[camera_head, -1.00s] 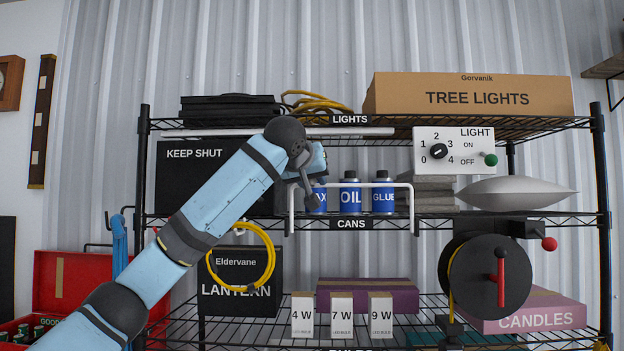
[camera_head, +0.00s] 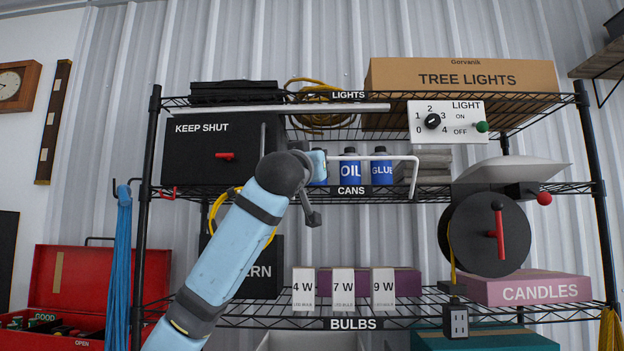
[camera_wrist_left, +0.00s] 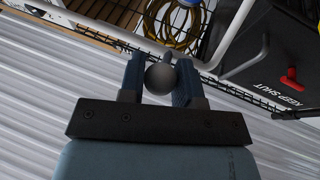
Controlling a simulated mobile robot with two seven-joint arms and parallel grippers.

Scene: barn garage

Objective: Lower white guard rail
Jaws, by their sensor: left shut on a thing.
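The white guard rail (camera_head: 385,158) crosses in front of the blue cans (camera_head: 350,170) on the middle shelf. Its top bar is at about the height of the cans' upper part, and its right leg reaches down to the shelf edge. My right gripper is not in view.
The black KEEP SHUT box (camera_head: 205,140) with a red handle stands just left of my gripper. A white light tube (camera_head: 240,109) runs above. A light switch panel (camera_head: 446,122) and a black reel (camera_head: 485,235) are to the right. Bulb boxes (camera_head: 343,290) stand below.

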